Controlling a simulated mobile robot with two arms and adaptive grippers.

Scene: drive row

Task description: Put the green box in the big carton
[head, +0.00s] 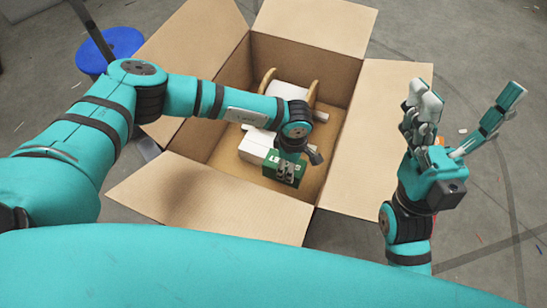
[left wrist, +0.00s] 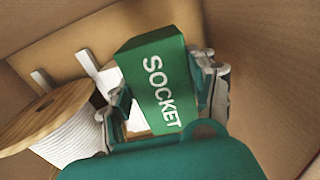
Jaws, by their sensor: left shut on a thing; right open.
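The green box (head: 271,166) is inside the big carton (head: 300,62), low down towards the near side of its opening. In the left wrist view the green box (left wrist: 152,58) carries white "SOCKET" lettering. My left gripper (head: 287,170) reaches down into the carton and is shut on the box. Its fingers (left wrist: 163,95) show on either side of the box in the left wrist view. I cannot tell whether the box touches the carton floor. The carton stands open with its flaps spread out. My right gripper (head: 468,112) is open and empty, right of the carton.
Inside the carton a wooden spool wound with white (left wrist: 72,130) lies left of the box in the left wrist view. White blocks (head: 254,146) lie beside the box. A blue round-topped object (head: 118,43) stands beyond the carton at back left. Grey floor is open at right.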

